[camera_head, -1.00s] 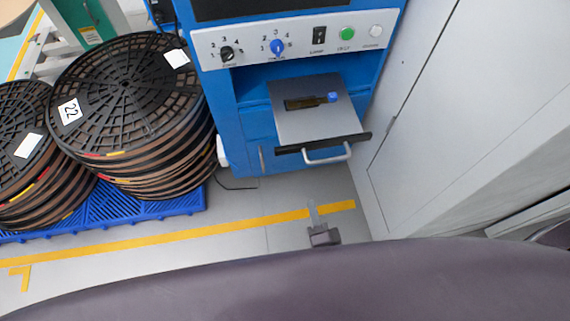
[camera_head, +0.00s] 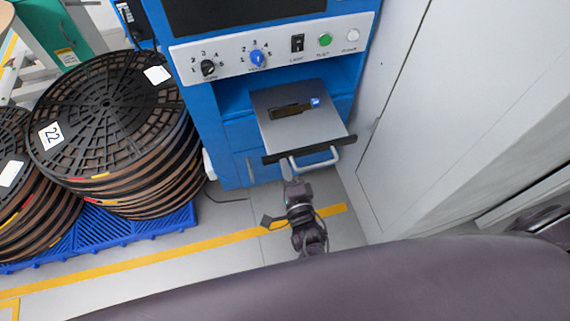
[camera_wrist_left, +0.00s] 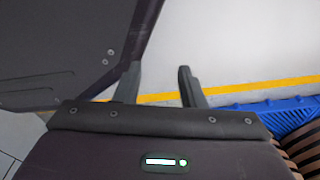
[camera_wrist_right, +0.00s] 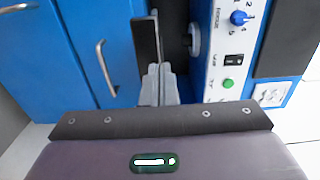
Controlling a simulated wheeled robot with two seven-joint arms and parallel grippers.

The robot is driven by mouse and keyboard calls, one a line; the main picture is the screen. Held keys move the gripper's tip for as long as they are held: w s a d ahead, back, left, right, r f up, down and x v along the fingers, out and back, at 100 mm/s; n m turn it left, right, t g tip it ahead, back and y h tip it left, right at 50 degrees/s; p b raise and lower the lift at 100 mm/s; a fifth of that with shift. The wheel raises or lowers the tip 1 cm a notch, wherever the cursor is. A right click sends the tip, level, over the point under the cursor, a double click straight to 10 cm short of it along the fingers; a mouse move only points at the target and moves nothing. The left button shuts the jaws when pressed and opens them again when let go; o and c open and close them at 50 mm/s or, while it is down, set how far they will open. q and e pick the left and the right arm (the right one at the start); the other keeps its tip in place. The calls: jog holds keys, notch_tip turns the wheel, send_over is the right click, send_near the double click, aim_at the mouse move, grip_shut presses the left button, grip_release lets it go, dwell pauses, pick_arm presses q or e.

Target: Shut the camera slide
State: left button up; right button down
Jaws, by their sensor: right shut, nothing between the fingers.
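The camera slide (camera_head: 280,127) is a grey flat drawer sticking out of the blue machine. It has a black front edge (camera_head: 330,147) and a silver handle (camera_head: 318,163). A small dark piece with a blue end (camera_head: 292,108) lies on it. My right gripper (camera_head: 288,165) is at the front edge, left of the handle's middle; contact is unclear. In the right wrist view my right gripper (camera_wrist_right: 158,75) is shut and empty, its tips close to a black plate (camera_wrist_right: 146,42). My left gripper (camera_wrist_left: 160,78) is open and empty over the floor, outside the head view.
The blue machine (camera_head: 233,95) has a white panel with knobs (camera_head: 225,62) and buttons above the slide. Stacked black reels (camera_head: 110,110) stand on a blue pallet (camera_head: 145,225) at left. A white cabinet (camera_head: 420,130) closes in on the right.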

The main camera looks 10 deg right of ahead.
aim_at(266, 111)
pick_arm(q)
jog(key=shift+s, duration=0.15)
pick_arm(e)
jog(key=shift+w, duration=0.4)
pick_arm(q)
jog(key=shift+f, duration=0.15)
pick_arm(e)
jog(key=shift+w, duration=0.15)
